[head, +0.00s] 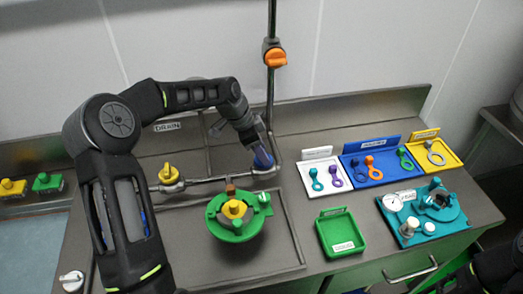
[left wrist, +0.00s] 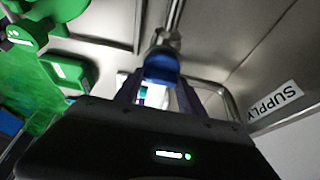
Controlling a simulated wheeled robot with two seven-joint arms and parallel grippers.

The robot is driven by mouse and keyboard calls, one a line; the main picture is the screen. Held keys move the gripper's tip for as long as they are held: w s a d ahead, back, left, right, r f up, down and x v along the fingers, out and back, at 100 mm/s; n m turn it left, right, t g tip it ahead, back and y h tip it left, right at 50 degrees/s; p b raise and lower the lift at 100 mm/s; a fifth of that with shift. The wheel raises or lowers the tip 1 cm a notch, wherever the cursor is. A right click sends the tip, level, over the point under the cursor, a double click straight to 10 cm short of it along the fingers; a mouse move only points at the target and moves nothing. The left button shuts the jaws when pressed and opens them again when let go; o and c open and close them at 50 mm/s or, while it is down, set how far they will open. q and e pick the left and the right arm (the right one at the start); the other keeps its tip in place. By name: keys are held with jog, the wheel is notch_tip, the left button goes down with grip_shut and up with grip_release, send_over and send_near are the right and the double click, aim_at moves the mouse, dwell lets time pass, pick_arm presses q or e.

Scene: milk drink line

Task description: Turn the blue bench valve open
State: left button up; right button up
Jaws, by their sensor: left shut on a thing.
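The blue bench valve (head: 264,159) sits on the metal pipe along the back of the bench, mostly hidden by my left gripper (head: 262,158) in the head view. In the left wrist view, the blue valve handle (left wrist: 162,68) sits between the two dark fingers of my left gripper (left wrist: 156,92), which is shut on it. The handle's exact turn angle cannot be told. My right gripper is not in view; only a dark part of my right arm shows at the lower right.
A yellow valve (head: 170,174) stands on the pipe to the left, and an orange valve (head: 275,56) on the upright pipe. A green round vessel (head: 222,228) stands in front. A green tray (head: 323,242), a blue tray (head: 352,174) and a teal fixture (head: 427,212) lie to the right.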

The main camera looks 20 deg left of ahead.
pick_arm(q)
jog(key=c, duration=0.5)
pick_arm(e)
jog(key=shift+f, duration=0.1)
